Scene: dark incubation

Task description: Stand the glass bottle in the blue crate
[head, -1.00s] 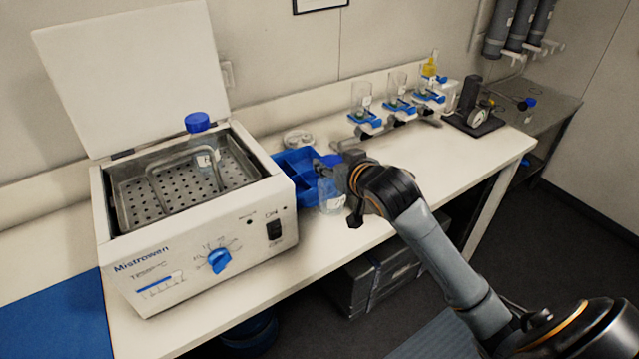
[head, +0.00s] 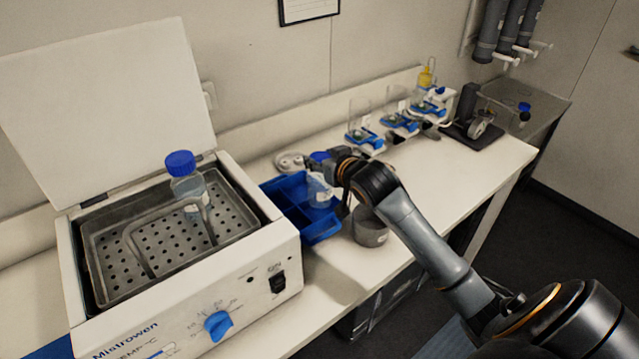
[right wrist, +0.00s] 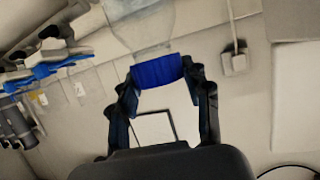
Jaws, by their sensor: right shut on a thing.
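The glass bottle (head: 319,190), clear with a blue cap and a pale label, is upright at the right side of the blue crate (head: 318,236). Its lower part shows against the crate's right-hand compartments; I cannot tell whether it touches the crate floor. My right gripper (head: 322,160) is shut on the bottle's cap. In the right wrist view the blue cap (right wrist: 159,71) sits between the two fingers, with the clear glass (right wrist: 140,30) beyond it. The crate's other compartments that show look empty. My left gripper is not in view.
A white water bath (head: 250,290) with raised lid stands left of the crate, holding another blue-capped bottle (head: 188,188). A grey pot (head: 370,228) stands right of the crate, beneath my right arm. Glass dishes (head: 290,161) lie behind. Clamped glassware (head: 365,138) stands farther back.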

